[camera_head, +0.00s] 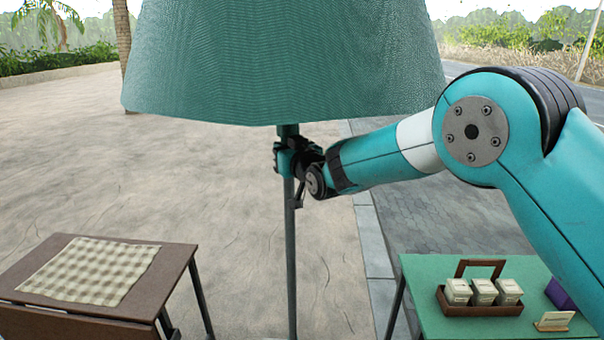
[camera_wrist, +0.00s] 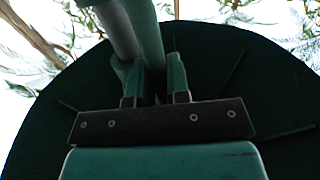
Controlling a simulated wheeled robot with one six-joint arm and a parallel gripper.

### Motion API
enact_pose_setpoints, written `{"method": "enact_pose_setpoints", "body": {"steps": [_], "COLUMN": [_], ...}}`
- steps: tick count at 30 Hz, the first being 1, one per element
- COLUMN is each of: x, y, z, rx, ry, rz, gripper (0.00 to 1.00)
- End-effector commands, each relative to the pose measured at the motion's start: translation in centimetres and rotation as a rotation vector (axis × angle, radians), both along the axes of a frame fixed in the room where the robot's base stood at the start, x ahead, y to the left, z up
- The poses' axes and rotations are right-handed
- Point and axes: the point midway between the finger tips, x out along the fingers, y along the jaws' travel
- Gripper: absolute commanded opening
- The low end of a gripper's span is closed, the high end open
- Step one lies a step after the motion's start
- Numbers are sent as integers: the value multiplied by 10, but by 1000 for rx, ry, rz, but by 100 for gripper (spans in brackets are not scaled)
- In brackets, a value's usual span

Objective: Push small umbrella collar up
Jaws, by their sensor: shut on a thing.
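A teal umbrella canopy (camera_head: 285,65) hangs half-lowered around a grey pole (camera_head: 292,265) in the head view. My gripper (camera_head: 285,160) is at the pole just below the canopy's lower edge. It is shut on the umbrella collar, which is mostly hidden behind the fingers; a dark piece of the pole assembly (camera_head: 288,131) shows just above them. In the wrist view, my gripper's teal fingers (camera_wrist: 153,82) close at the pole (camera_wrist: 117,28), under the dark underside of the canopy (camera_wrist: 225,65). Where the fingers touch the collar is hard to make out there.
A brown table (camera_head: 185,253) with a checked cloth (camera_head: 90,272) stands at lower left. A green table (camera_head: 420,275) at lower right bears a brown caddy (camera_head: 480,310) with white containers (camera_head: 483,291), a small card (camera_head: 554,321) and a purple object (camera_head: 560,294).

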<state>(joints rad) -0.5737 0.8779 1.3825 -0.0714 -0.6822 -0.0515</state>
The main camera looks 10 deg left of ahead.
Motion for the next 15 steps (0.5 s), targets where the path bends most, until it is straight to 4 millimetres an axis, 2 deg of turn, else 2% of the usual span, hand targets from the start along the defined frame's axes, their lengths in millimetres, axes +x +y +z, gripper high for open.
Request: {"method": "enact_pose_setpoints", "body": {"steps": [1,3,9,15], "x": [-1,-2,-1,-1], "y": [4,5,5,4], "z": [29,55,128,190], "rx": [11,12,12,12], "ry": [-17,-18,-18,-18], "rz": [4,5,4,4], "gripper": [0,0,0,0]}}
